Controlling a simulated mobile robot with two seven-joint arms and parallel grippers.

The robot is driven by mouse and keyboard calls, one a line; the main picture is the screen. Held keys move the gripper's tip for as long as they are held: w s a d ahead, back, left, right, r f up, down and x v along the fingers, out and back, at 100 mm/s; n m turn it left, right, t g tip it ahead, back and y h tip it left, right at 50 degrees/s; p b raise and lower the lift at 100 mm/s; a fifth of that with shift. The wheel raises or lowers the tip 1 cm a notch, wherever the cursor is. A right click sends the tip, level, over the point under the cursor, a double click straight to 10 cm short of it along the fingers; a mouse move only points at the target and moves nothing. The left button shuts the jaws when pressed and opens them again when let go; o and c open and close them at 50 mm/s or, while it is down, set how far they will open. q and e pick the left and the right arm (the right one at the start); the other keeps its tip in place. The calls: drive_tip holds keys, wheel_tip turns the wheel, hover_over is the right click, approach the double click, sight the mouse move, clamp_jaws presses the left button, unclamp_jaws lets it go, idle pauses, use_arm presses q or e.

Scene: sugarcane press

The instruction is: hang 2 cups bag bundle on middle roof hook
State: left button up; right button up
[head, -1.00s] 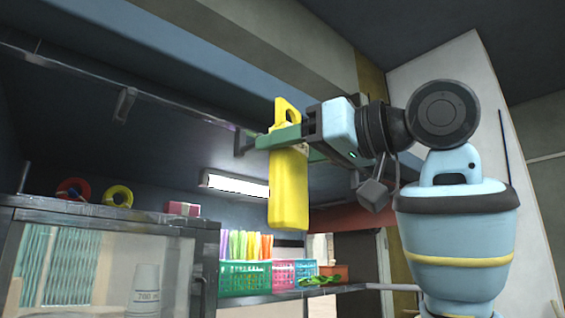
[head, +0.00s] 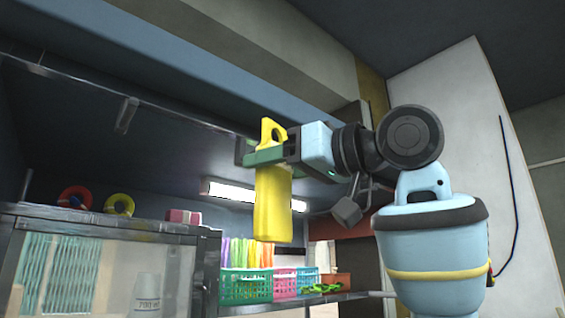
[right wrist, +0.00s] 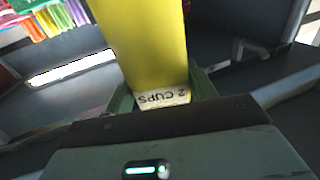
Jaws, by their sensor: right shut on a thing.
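The 2 cups bag bundle (head: 272,205) is a tall yellow pack with a looped, holed top, hanging upright. My right gripper (head: 264,152) is shut on it just below the hole. In the right wrist view the yellow bundle (right wrist: 145,45) shows a pale "2 CUPS" label between the fingers. A roof hook (head: 126,115) hangs from the rail to the left, apart from the bundle. A dark piece behind the fingertips may be another hook; it is partly hidden. I cannot tell which hook is the middle one. My left gripper is not in view.
A thin roof rail (head: 70,76) runs above the stall. Below are a glass-fronted cabinet (head: 100,227) with red and yellow rings on top, and a shelf with a green basket (head: 246,286) and a pink basket (head: 285,283). A lit lamp (head: 230,191) is behind the bundle.

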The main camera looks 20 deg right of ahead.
drive_tip(key=w+a+f, duration=0.1)
drive_tip(key=w+a, duration=0.1)
drive_tip(key=w, duration=0.4)
drive_tip(key=shift+a+f, duration=0.15)
idle(0.7)
drive_tip(key=shift+w, duration=0.1)
idle(0.5)
drive_tip(key=o, duration=1)
drive_tip(key=shift+v, duration=3.9)
